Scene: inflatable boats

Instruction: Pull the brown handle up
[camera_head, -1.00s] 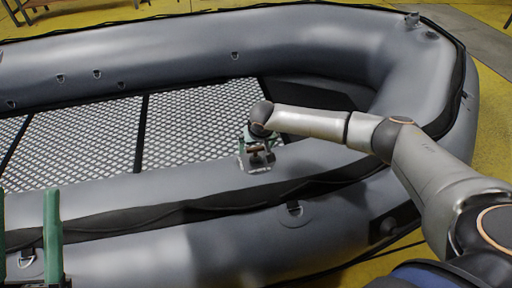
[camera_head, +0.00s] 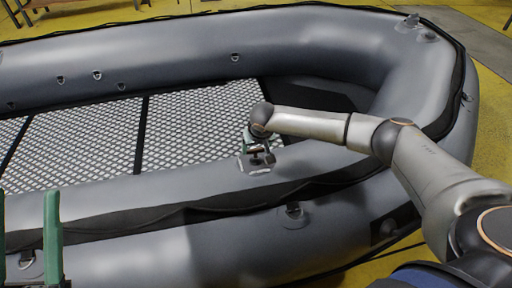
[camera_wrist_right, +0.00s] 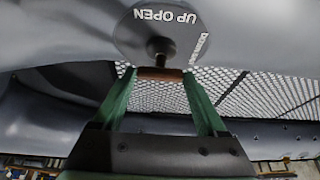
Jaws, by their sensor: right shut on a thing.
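The brown handle (camera_wrist_right: 160,73) is a short bar on a dark stem, set on a round grey plate (camera_wrist_right: 158,35) marked "UP OPEN", which reads upside down in the right wrist view. My right gripper (camera_wrist_right: 160,76) is shut on the bar, with a green finger at each end. In the head view my right gripper (camera_head: 259,150) is at the near inner tube of the grey inflatable boat (camera_head: 330,165); the handle is too small there to make out clearly. My left gripper (camera_head: 27,195) is at the lower left, its green fingers wide apart and empty.
A grey mesh floor (camera_head: 80,140) with black strips lies inside the boat. D-rings (camera_head: 294,208) and a black band run along the near tube. A yellow floor (camera_head: 490,120) surrounds the boat, with shelving or table legs at the far left.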

